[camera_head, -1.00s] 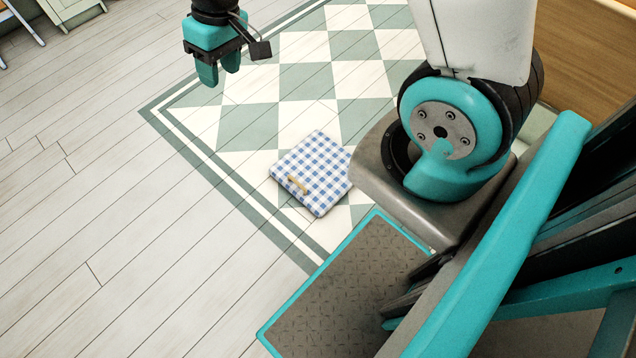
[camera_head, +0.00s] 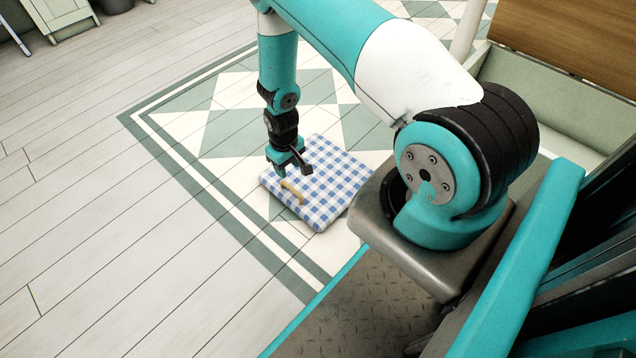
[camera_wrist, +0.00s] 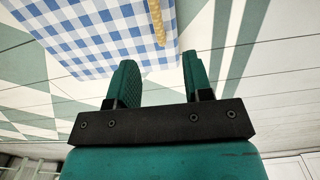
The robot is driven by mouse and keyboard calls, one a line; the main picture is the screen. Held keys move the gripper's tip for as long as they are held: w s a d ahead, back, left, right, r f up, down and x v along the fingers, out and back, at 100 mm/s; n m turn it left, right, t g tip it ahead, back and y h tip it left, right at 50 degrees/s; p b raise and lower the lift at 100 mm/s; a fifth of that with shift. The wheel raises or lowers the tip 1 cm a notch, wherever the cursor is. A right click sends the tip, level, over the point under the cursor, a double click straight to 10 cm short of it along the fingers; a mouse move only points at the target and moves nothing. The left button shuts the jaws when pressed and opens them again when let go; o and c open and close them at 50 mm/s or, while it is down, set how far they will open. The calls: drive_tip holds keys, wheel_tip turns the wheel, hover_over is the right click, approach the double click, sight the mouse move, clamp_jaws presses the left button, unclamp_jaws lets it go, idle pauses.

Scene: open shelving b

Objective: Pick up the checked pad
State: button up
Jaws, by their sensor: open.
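The checked pad (camera_head: 330,186) is a blue-and-white square cushion with a tan handle strap (camera_head: 292,190) near its left edge. It lies on the floor on the green-and-white diamond pattern. My gripper (camera_head: 287,172) is beside the handle and over or near the pad's left part in the head view. In the wrist view the pad (camera_wrist: 95,35) fills the upper left, with the tan strap (camera_wrist: 157,20) above the gap between my gripper's fingers (camera_wrist: 160,75). The fingers are apart with nothing between them. The exact gap to the strap cannot be told.
A green cabinet with a wooden top (camera_head: 560,60) stands at the upper right. A pale cabinet (camera_head: 58,15) is at the far upper left. The plank floor (camera_head: 110,240) left of the pad is clear.

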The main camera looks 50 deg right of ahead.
sight(291, 187)
wheel_tip(291, 187, down, 7)
drive_tip(key=b, duration=0.3)
drive_tip(key=f+b, duration=0.4)
drive_tip(key=f, duration=0.1)
drive_tip(key=shift+w+d, duration=0.1)
drive_tip(key=shift+d, duration=0.15)
drive_tip(key=shift+c, duration=0.2)
clamp_jaws()
